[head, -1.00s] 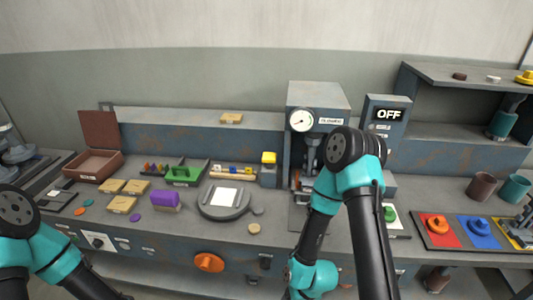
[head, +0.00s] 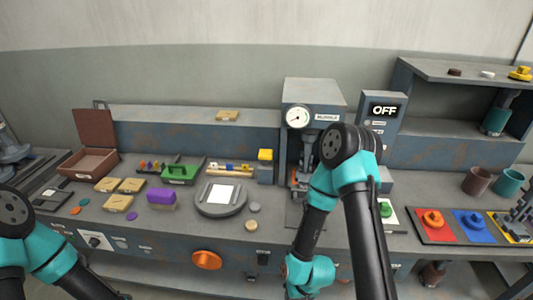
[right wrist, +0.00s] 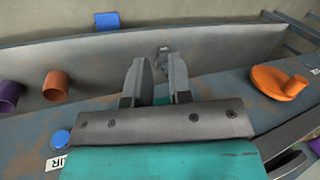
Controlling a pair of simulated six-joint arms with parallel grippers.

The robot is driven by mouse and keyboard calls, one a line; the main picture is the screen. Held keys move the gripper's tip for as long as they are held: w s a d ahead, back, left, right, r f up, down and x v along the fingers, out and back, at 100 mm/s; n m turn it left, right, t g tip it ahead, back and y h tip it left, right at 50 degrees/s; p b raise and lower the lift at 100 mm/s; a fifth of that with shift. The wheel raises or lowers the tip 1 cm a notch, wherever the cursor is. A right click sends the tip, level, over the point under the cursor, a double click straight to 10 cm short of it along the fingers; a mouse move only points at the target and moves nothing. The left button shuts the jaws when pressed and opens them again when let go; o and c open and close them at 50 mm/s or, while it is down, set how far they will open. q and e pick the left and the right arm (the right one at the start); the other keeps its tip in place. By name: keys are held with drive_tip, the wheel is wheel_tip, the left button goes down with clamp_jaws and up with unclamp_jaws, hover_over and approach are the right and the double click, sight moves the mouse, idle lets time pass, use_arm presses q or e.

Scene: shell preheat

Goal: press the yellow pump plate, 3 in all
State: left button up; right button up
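The yellow pump plate (head: 265,155) appears to be the small yellow block on top of a grey post, left of the gauge box, in the head view. Nothing touches it. My right arm comes up from the lower right and bends down in front of the gauge box, right of the plate; its gripper is not clear in the head view. In the right wrist view my right gripper (right wrist: 156,82) has its two fingers apart, with nothing held between them. The plate does not show there. My left arm is at the lower left of the head view, with its gripper out of view.
The gauge box (head: 313,95) and OFF display (head: 383,111) stand right of the plate. A round grey dish (head: 222,209), purple block (head: 161,198) and green tray (head: 181,171) lie left of it. The right wrist view shows an orange knob (right wrist: 279,82) and orange cup (right wrist: 56,85).

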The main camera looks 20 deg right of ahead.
clamp_jaws()
idle(1.0)
